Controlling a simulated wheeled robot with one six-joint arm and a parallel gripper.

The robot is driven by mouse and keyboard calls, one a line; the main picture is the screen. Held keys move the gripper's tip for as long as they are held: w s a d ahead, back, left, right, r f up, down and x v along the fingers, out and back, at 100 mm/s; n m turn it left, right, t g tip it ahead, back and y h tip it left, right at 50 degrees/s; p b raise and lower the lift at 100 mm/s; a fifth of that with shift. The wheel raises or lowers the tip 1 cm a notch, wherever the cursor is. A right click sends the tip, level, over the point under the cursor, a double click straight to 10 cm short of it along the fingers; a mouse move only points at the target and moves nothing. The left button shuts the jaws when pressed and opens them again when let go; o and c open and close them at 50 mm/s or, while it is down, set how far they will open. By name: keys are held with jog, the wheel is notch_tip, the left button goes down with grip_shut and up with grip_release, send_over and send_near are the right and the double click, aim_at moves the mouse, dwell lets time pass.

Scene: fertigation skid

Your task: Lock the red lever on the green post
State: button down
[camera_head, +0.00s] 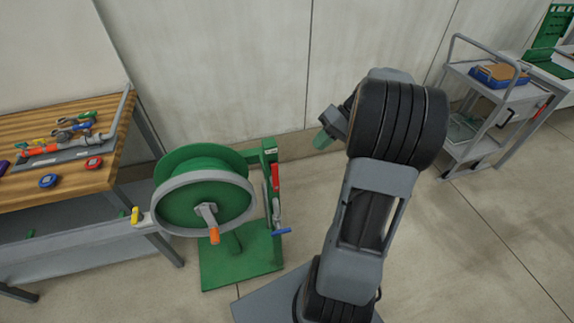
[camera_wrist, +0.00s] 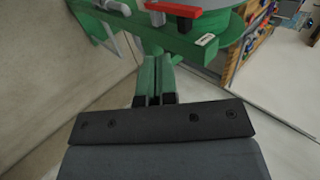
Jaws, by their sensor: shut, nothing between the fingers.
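The green post (camera_head: 268,154) stands on the green base beside the hose reel. The red lever (camera_head: 275,177) sits near the top of the post and points roughly upright along it. In the wrist view, the red lever (camera_wrist: 175,10) lies at the top edge, joined to a grey pivot, above the green post (camera_wrist: 180,43) with its small white label. My gripper (camera_head: 321,141) is to the right of the post, apart from the lever. In the wrist view, my gripper's green fingers (camera_wrist: 156,62) are together and empty, pointing toward the post. Whether the tips touch it is unclear.
A blue lever (camera_head: 281,231) sits lower on the post. The green reel (camera_head: 203,195) with an orange-handled crank stands left of it. A workbench (camera_head: 60,200) with a yellow lever (camera_head: 135,214) is further left. A grey cart (camera_head: 485,120) stands at the right; floor between is open.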

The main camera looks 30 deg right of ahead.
jog(key=shift+d+t+y, duration=0.3)
jog(key=shift+d+y, duration=0.1)
jog(key=shift+d, duration=0.45)
jog(key=shift+f, duration=0.1)
jog(key=p, duration=0.1)
send_near(274, 174)
notch_tip(274, 174, down, 5)
jog(key=a, duration=0.1)
jog(key=shift+w+a+p, duration=0.2)
jog(key=shift+w+a, duration=0.1)
jog(key=shift+a, duration=0.25)
jog(key=shift+w+a+p, duration=0.15)
jog(key=shift+w+a, duration=0.2)
jog(key=shift+a, duration=0.25)
